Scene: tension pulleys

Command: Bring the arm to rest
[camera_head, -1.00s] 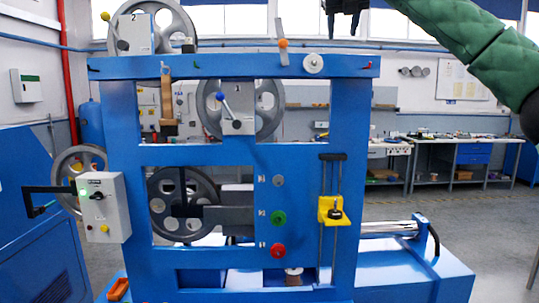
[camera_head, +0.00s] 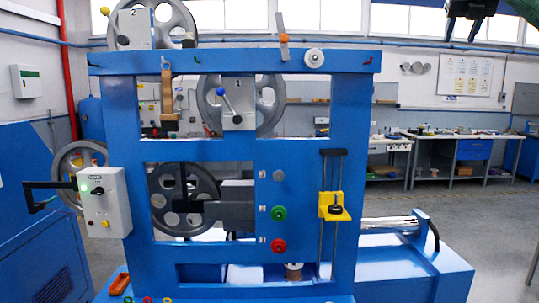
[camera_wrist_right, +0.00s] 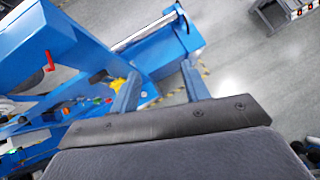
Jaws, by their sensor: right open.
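My right gripper (camera_head: 468,24) hangs at the top right of the head view, cut off by the upper edge. It is empty and clear of the blue machine frame (camera_head: 232,63). In the right wrist view its two fingers (camera_wrist_right: 160,90) stand apart with nothing between them. Below them lie the blue machine base (camera_wrist_right: 165,60) and grey floor. My left gripper is not in view.
The frame carries pulley wheels (camera_head: 184,186), a yellow slide block (camera_head: 331,200) on rods, and a control box (camera_head: 105,205) at left. A workbench (camera_head: 470,136) stands behind at right. Open floor (camera_head: 490,225) lies right of the machine.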

